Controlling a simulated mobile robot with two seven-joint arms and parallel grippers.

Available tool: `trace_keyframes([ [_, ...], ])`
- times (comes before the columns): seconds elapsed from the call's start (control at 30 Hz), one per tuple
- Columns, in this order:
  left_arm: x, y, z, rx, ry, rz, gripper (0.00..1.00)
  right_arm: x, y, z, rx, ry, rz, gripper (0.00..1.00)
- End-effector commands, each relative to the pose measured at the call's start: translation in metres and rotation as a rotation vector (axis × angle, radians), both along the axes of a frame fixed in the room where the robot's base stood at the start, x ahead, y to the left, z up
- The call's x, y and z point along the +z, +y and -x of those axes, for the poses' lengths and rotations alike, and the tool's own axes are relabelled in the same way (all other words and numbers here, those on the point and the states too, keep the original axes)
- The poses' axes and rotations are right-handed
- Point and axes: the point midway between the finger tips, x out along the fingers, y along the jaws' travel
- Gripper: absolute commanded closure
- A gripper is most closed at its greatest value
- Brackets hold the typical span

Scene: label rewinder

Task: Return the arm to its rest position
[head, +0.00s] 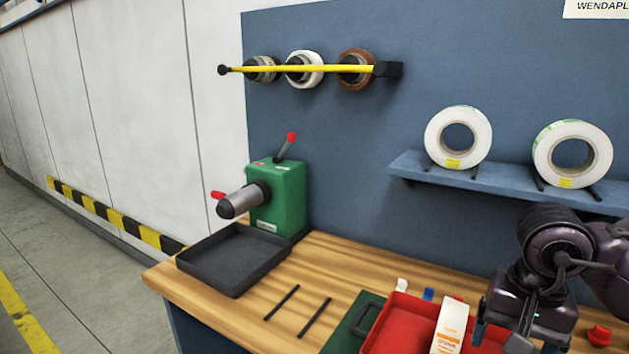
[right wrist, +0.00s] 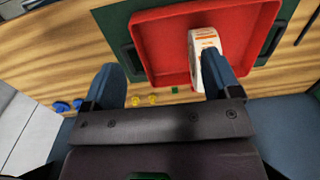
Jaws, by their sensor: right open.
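A white and orange box (head: 450,326) stands in the red tray (head: 388,338). In the right wrist view the box (right wrist: 203,42) shows partly behind the right-hand finger; I cannot tell whether they touch. The tray (right wrist: 165,45) lies beyond the fingers. My left gripper is not in view.
A green label rewinder (head: 278,195) with a grey spindle stands behind a black tray (head: 235,260). Two black rods (head: 298,310) lie on the wooden bench. A blue wall shelf (head: 405,166) behind my right arm carries two white label rolls (head: 458,137). Coloured rolls hang on a yellow bar (head: 320,69).

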Motion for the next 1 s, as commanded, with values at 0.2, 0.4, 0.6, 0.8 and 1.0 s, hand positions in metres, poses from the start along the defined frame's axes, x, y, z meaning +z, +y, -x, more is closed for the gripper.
trace_keyframes([
  [0.2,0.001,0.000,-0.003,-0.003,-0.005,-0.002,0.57,-0.022,0.061,0.022,-0.079,0.103,-0.328,0.17],
  [0.4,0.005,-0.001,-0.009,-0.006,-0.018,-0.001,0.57,-0.021,0.122,0.046,-0.235,0.264,-0.700,0.17],
  [0.6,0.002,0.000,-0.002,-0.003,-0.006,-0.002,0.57,0.007,0.172,0.059,-0.506,0.518,-1.123,0.17],
  [0.8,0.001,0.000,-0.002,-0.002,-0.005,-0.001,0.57,0.043,0.187,0.050,-0.846,0.825,-1.505,0.17],
  [1.0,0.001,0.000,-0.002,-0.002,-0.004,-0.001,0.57,0.061,0.165,0.022,-1.239,1.166,-1.834,0.17],
])
